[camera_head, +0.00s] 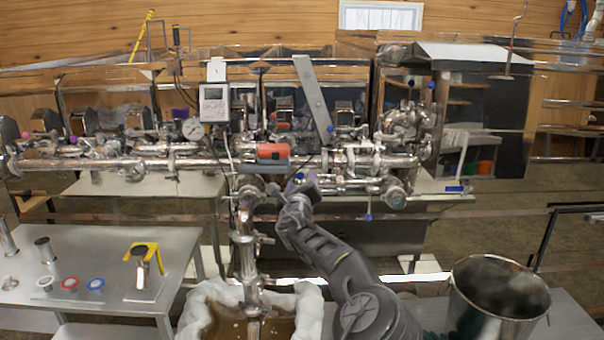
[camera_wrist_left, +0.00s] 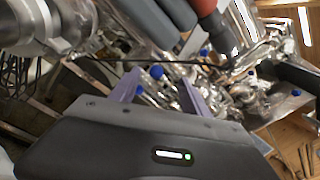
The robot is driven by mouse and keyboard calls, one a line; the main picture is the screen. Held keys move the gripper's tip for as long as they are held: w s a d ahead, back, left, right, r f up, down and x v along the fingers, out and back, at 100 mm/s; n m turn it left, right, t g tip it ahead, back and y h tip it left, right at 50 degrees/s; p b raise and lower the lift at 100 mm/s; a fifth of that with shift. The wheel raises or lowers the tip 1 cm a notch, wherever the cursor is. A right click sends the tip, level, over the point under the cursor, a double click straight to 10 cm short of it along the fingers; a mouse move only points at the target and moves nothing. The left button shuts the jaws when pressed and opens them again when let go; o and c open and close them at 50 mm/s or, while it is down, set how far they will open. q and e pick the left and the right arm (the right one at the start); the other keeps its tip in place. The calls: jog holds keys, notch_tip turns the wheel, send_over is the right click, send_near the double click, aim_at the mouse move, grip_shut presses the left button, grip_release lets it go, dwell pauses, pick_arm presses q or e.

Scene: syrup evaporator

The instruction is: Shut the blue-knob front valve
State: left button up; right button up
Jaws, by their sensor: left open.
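My left gripper (camera_head: 292,186) is at the pipework in the middle of the head view, below the orange-and-grey cylinder. Its two purple fingers (camera_wrist_left: 158,86) stand apart in the left wrist view. A blue knob (camera_wrist_left: 156,71) appears between them, with another blue spot (camera_wrist_left: 140,91) close to the left finger; I cannot tell whether either is touched. In the head view, a blue knob (camera_head: 368,217) hangs below the pipes right of the gripper. I cannot tell which knob belongs to the front valve. My right gripper is not in view.
The orange-and-grey cylinder (camera_head: 272,152) is close above the gripper. A vertical steel pipe (camera_head: 245,250) stands left of my arm. A steel pot (camera_head: 497,290) is at right. A side table (camera_head: 110,270) with caps is at left.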

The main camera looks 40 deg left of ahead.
aim_at(302, 175)
pick_arm(q)
jog(key=p+x, duration=0.1)
jog(key=x, duration=0.3)
jog(key=shift+r, duration=0.15)
jog(key=shift+w+a+p, duration=0.4)
jog(key=shift+w+p, duration=0.05)
jog(key=shift+w, duration=0.1)
jog(key=shift+f, duration=0.2)
jog(key=c, duration=1.2)
jog(key=shift+s+f, duration=0.1)
jog(key=shift+f, duration=0.1)
